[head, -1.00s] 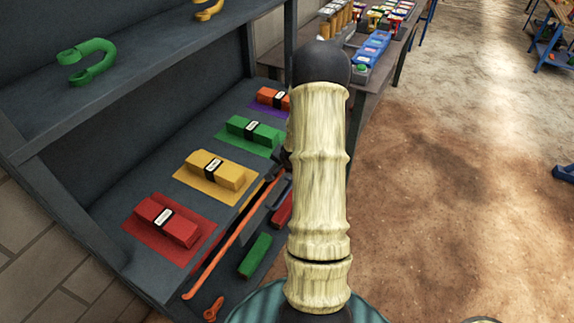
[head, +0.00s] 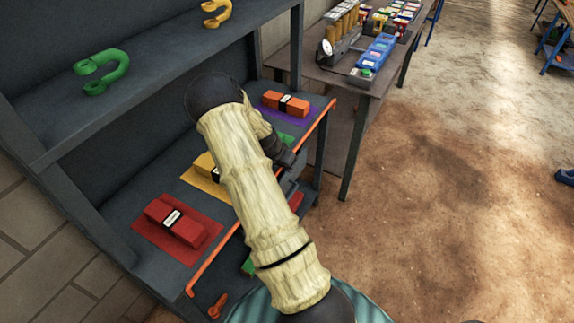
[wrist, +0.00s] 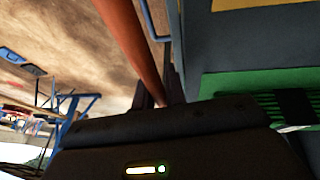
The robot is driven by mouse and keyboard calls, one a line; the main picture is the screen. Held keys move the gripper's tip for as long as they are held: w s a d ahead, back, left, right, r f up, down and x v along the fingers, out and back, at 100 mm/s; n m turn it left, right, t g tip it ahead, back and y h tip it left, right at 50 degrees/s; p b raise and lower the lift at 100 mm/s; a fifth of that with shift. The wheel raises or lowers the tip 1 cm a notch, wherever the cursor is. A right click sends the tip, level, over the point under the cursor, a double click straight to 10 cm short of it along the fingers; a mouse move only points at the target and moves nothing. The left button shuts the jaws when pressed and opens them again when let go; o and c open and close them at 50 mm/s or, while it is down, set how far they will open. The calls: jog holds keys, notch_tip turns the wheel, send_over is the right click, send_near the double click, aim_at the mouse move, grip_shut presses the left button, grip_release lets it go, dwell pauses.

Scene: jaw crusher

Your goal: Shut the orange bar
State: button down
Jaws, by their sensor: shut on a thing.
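The orange bar (head: 215,260) is long and thin. In the head view it runs along the front edge of the dark shelf unit's lower shelf (head: 125,195), from near left to far right. Its far end is bent at the right post. My gripper (head: 291,165) is at the bar's far half, partly hidden by my arm. In the wrist view the orange bar (wrist: 132,38) runs down between the dark fingers of my gripper (wrist: 158,94), which is shut on it.
Red (head: 178,222), yellow, green and orange (head: 287,104) blocks lie on coloured mats on the lower shelf. Green (head: 101,70) and yellow hooks lie on the upper shelf. A table (head: 350,84) with several items stands behind.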

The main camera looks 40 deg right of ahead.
jog(key=shift+g, duration=0.3)
dwell(0.4)
jog(key=c, duration=1.5)
grip_release()
jog(key=shift+w+f, duration=0.1)
jog(key=shift+o, duration=0.2)
jog(key=s+f+m+t+y+b, duration=0.1)
jog(key=t+b, duration=0.3)
jog(key=s+f+m+t+y+b, duration=0.1)
jog(key=t+b, duration=0.3)
jog(key=d+f+m+t+y+b, duration=0.1)
jog(key=t+y+b, duration=0.1)
jog(key=t+b, duration=0.2)
jog(key=shift+s+d+t, duration=0.1)
jog(key=shift+s+t, duration=0.3)
jog(key=shift+t, duration=0.1)
jog(key=t+b, duration=0.2)
jog(key=b, duration=0.3)
jog(key=f+m+t+b, duration=0.1)
jog(key=t+b, duration=0.1)
jog(key=b, duration=0.4)
jog(key=shift+f+t+y, duration=0.2)
jog(key=shift+t+y, duration=0.1)
jog(key=shift+y, duration=0.1)
